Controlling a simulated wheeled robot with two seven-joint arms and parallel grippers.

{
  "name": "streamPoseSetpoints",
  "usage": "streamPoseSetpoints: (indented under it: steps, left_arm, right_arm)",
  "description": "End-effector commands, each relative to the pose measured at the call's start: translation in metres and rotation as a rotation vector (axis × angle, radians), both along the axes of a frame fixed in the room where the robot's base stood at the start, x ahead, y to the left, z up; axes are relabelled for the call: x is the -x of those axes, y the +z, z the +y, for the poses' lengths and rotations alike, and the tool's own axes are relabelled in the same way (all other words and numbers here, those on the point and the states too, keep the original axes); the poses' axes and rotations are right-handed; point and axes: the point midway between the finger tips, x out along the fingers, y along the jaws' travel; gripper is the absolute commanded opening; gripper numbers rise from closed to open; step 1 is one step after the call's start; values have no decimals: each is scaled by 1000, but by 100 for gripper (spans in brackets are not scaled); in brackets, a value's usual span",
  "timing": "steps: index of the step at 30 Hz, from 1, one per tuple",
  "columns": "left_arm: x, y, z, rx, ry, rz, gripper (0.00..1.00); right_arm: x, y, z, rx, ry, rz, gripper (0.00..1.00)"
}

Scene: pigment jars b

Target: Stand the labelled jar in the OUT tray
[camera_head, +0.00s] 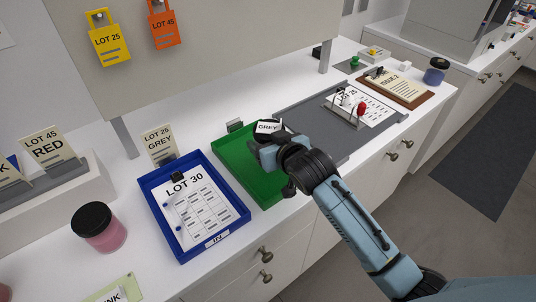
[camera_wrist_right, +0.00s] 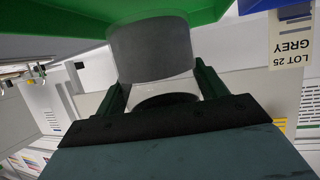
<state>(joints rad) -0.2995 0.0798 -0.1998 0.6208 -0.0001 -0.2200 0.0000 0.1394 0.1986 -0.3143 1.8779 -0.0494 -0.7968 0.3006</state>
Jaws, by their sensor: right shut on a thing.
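The jar (camera_head: 268,127) has a black lid with a white GREY label on top. My right gripper (camera_head: 266,145) is shut on it and holds it roughly upright over the green tray (camera_head: 230,165). In the right wrist view the jar (camera_wrist_right: 152,48) shows grey contents between the two green fingers (camera_wrist_right: 158,88), with the green tray beyond it. I cannot tell whether its base touches the tray floor. No OUT lettering is readable on the green tray. The blue tray (camera_head: 155,213) to its left is marked IN and holds a LOT 30 sheet. My left gripper is not in view.
A LOT 25 GREY card (camera_head: 159,143) stands behind the blue tray. A pink jar (camera_head: 99,227) stands at the left. A grey mat (camera_head: 320,135) with a small rack and red knob (camera_head: 361,108) lies right of the green tray. A clipboard (camera_head: 396,86) is farther right.

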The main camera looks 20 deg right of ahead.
Motion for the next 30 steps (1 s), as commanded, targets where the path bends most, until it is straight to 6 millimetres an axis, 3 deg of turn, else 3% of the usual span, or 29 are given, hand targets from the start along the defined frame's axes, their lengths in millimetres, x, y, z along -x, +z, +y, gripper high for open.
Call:
streamPoseSetpoints:
  steps: [9,22,23,27,30]
  left_arm:
    - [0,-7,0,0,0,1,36]
    - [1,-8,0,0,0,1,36]
    - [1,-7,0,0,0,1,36]
    - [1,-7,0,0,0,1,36]
    - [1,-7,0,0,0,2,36]
  right_arm:
    - [0,-38,0,-1,0,-1,43]
    - [0,-44,0,-1,0,-4,43]
    - [0,-44,0,0,0,-2,74]
    - [0,-44,0,0,0,-2,92]
    - [0,-44,0,0,0,-2,93]
